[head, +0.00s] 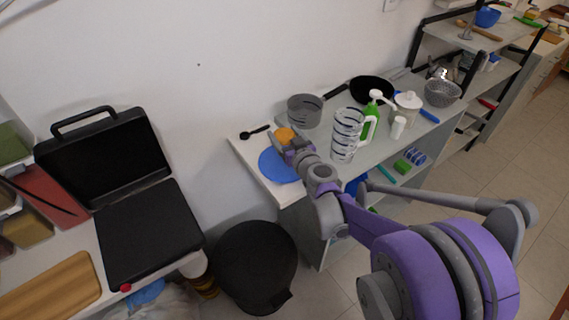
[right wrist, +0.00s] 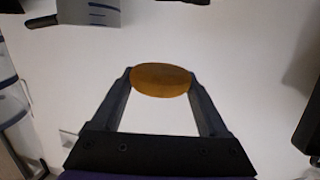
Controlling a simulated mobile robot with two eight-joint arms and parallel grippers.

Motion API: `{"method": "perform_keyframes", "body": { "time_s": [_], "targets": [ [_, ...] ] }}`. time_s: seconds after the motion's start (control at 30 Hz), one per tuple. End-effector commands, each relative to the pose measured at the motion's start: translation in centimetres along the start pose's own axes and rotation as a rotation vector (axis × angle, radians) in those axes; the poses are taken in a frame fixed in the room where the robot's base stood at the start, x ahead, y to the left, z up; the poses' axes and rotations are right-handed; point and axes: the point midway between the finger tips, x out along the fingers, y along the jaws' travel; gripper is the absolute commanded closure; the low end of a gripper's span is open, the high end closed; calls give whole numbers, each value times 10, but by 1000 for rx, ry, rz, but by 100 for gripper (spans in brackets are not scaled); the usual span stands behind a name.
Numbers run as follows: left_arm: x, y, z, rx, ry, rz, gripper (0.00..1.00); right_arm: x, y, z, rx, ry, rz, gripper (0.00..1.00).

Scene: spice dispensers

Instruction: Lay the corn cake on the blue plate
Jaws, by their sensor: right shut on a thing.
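The corn cake (head: 284,134) is a round orange-brown disc. My right gripper (head: 289,142) is shut on it at the near end of the grey-white counter. In the right wrist view the corn cake (right wrist: 161,80) sits between the two fingertips of my right gripper (right wrist: 161,84), gripped at its edges. The blue plate (head: 276,166) lies flat on the counter's front left corner, just below the cake in the head view and partly covered by my right gripper. The plate does not show in the right wrist view. My left gripper is not in view.
A black ladle (head: 254,132) lies by the wall, left of a grey pot (head: 305,110). Stacked glasses (head: 346,135), a green pump bottle (head: 372,115) and a black pan (head: 371,89) stand farther right. A black bin (head: 255,266) stands below.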

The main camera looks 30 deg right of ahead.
Motion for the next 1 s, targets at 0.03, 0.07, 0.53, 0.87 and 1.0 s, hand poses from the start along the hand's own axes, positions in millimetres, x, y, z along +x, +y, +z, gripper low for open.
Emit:
{"method": "perform_keyframes", "body": {
  "time_s": [0.03, 0.07, 0.53, 0.87, 1.0],
  "targets": [
    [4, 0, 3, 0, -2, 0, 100, 2, 2, 10, -1, 0, -2, 90],
    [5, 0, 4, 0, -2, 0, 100, 2, 2, 16, -1, 0, -3, 90],
    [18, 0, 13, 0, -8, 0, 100, 11, 1, 73, 0, 0, -3, 90],
    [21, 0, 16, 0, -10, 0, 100, 14, 0, 93, 1, 1, -3, 90],
    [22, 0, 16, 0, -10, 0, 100, 14, 0, 95, 1, 0, -2, 90]
  ]
}}
